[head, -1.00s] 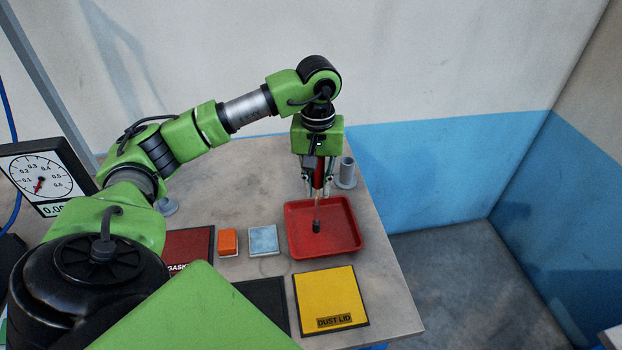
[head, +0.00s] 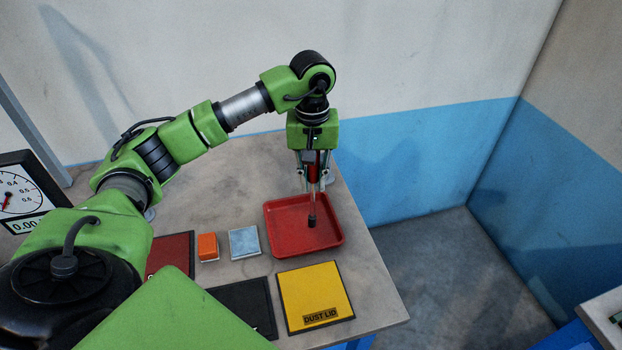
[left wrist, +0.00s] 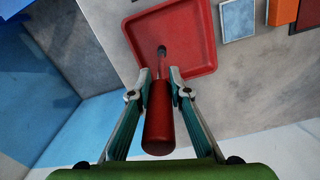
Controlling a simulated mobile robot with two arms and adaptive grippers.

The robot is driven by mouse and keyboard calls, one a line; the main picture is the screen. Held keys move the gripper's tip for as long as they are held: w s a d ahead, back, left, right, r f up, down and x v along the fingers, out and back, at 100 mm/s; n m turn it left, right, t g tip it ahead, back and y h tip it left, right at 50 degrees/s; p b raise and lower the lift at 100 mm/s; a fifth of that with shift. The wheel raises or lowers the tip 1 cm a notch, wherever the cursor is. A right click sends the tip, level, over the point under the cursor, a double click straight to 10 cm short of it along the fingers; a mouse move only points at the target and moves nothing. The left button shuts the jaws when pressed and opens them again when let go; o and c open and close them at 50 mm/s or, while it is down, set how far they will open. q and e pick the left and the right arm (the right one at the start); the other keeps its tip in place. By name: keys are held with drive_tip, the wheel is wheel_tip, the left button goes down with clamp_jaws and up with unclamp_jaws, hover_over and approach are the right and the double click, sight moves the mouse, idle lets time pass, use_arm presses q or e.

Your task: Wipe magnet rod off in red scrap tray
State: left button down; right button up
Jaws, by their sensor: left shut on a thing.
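The magnet rod has a red handle (left wrist: 158,120), a thin metal shaft and a dark tip (head: 312,221). My left gripper (head: 313,183) is shut on the red handle and holds the rod upright, tip down. The red scrap tray (head: 285,247) lies on the table below, and the rod's tip is over its inside; I cannot tell whether it touches the floor of the tray. The tray also shows in the left wrist view (left wrist: 205,35). No scraps can be made out in it. My right gripper is not in view.
A yellow dust lid panel (head: 315,290) lies in front of the tray. A blue-grey block (head: 244,242), an orange block (head: 208,246), a dark red panel (head: 172,252) and a black panel (head: 245,303) are to its left. A dial gauge (head: 18,195) stands at far left.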

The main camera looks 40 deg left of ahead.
use_arm(q)
drive_tip(key=shift+w+r+p, duration=0.1)
drive_tip(key=shift+r+p, duration=0.35)
drive_tip(key=shift+r, duration=0.05)
drive_tip(key=shift+r+p, duration=1.95)
drive_tip(key=shift+r, duration=1.5)
drive_tip(key=shift+f, duration=0.1)
